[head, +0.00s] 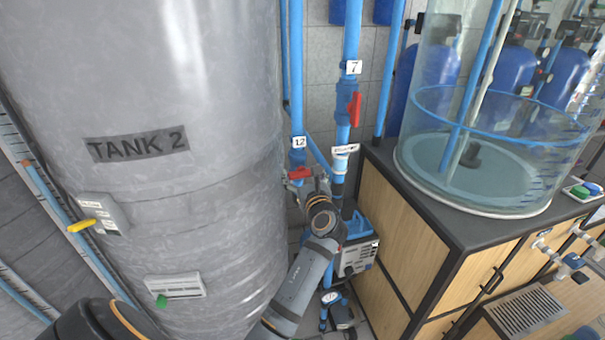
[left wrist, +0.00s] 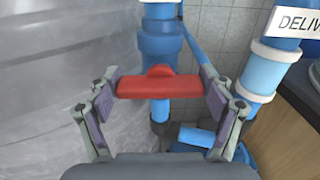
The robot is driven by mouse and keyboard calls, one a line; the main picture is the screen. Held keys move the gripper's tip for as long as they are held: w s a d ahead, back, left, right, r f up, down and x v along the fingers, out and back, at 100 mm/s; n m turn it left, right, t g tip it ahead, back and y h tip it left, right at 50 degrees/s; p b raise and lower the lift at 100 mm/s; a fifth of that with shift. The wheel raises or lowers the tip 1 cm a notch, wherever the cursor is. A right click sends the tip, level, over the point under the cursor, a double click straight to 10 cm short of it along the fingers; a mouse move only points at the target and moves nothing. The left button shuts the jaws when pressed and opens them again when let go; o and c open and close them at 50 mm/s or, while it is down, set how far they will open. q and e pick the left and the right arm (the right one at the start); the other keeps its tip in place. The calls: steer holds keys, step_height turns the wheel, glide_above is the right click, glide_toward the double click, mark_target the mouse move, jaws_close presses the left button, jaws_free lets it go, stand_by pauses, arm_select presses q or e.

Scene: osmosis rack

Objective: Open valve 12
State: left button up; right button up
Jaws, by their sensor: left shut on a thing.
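Valve 12 sits on a vertical blue pipe (head: 297,95) beside the tank, under a white tag "12" (head: 298,142). Its red handle (head: 300,173) lies crosswise to the pipe. In the left wrist view, the red handle (left wrist: 158,86) runs level across the picture in front of the blue valve body (left wrist: 160,48). My left gripper (left wrist: 160,82) has one finger at each end of the handle and is shut on it. In the head view, my left gripper (head: 302,180) is at the handle, partly hidden by my wrist. My right gripper is out of view.
The grey tank (head: 150,210) marked "TANK 2" stands close on the left. Another blue pipe, with tag "7" (head: 353,67) and a red handle (head: 354,108), runs just right. A blue pump (head: 355,255) is below. A wooden cabinet (head: 400,225) bears a clear cylinder (head: 480,180).

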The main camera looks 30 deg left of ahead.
arm_select(q)
steer(key=n, duration=0.3)
steer(key=shift+n+b, duration=0.4)
steer(key=n+b, duration=0.1)
steer(key=n, duration=0.3)
steer(key=shift+f+b, duration=0.15)
steer(key=shift+b, duration=0.2)
steer(key=n+b, duration=0.2)
steer(key=n, duration=0.3)
steer(key=shift+s+a+b, duration=0.1)
steer(key=shift+b, duration=0.25)
steer(key=n+b, duration=0.2)
steer(key=n, duration=0.1)
steer(key=shift+n+b, duration=0.55)
steer(key=shift+n, duration=0.35)
steer(key=o, duration=1.1)
